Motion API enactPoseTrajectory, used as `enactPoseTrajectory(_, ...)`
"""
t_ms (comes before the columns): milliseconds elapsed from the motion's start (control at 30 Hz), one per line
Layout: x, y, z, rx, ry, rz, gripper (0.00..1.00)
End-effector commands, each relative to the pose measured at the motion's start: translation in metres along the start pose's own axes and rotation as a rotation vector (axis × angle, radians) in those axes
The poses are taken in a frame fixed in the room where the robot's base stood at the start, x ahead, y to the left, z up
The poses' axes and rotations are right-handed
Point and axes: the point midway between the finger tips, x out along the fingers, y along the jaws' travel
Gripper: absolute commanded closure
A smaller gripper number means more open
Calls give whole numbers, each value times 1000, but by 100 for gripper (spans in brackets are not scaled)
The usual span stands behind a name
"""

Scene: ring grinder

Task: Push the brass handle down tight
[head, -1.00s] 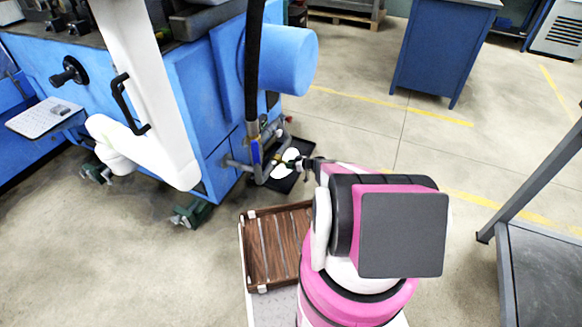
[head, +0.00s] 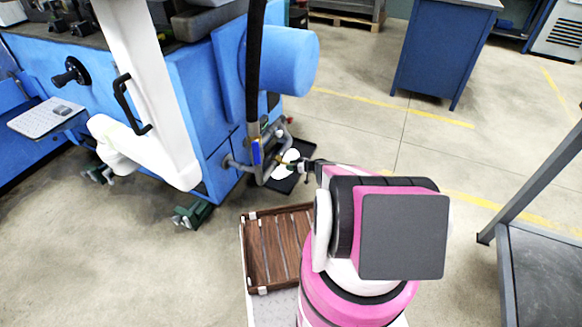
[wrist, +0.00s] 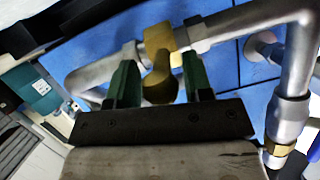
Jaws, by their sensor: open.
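The brass handle (wrist: 160,86) shows in the wrist view, below a brass valve body (wrist: 159,40) on a grey metal pipe. My gripper (wrist: 160,75) is open, with one green finger on each side of the handle. A gap shows to the left of the handle; on the right the gap is narrower, and I cannot tell whether that finger touches. The dark gripper body hides what lies below the handle. In the head view my gripper (head: 288,164) is at the pipework beside the blue machine; the handle is too small there to make out.
The blue machine (head: 188,100) stands at left, with a black hose (head: 255,60) hanging down to the pipes. A black tray (head: 284,182) lies on the floor beneath. A wooden tray (head: 247,262) is at front. A grey table (head: 545,265) stands right; floor between is open.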

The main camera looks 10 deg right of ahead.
Motion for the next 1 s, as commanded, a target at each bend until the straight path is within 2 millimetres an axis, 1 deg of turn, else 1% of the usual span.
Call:
enactPoseTrajectory(167, -26, -1, -1, 1, 1, 2, 54)
enactPoseTrajectory(400, -71, -1, 0, 0, 0, 2, 54)
enactPoseTrajectory(533, -90, 0, 0, 0, 0, 2, 54)
enactPoseTrajectory(700, -103, 0, 1, 0, -1, 1, 54)
enactPoseTrajectory(1000, -105, 0, 1, 0, -1, 0, 54)
